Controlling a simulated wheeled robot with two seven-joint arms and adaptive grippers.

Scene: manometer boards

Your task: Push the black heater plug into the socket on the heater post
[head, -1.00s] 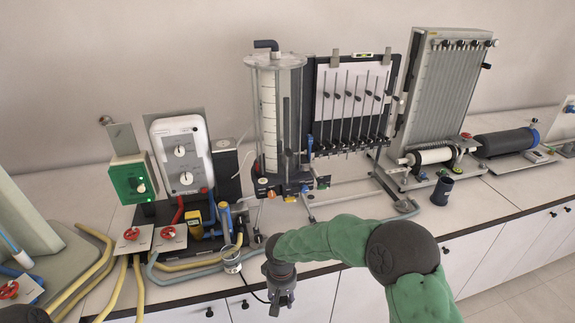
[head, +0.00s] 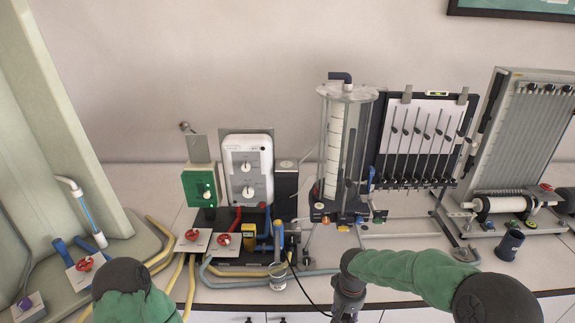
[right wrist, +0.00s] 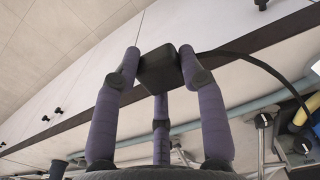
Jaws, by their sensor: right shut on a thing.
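The black heater plug (right wrist: 160,66) is a dark block between the fingertips of my right gripper (right wrist: 160,68). The gripper is shut on it, and the plug's black cable (right wrist: 248,62) runs off to the right. In the head view my right gripper (head: 345,308) is low at the bench's front edge. The black cable (head: 305,282) leads from there back to the bench equipment. A dark upright post (head: 286,190) stands right of the white control unit; I cannot tell whether it is the heater post, and no socket is discernible. My left gripper is out of view.
The white control unit (head: 248,170) and green switch box (head: 200,187) stand behind red-handled valves (head: 222,240) and hoses. A small clear cup (head: 277,278) is near the front edge. The clear cylinder (head: 345,150) and manometer board (head: 415,140) stand to the right.

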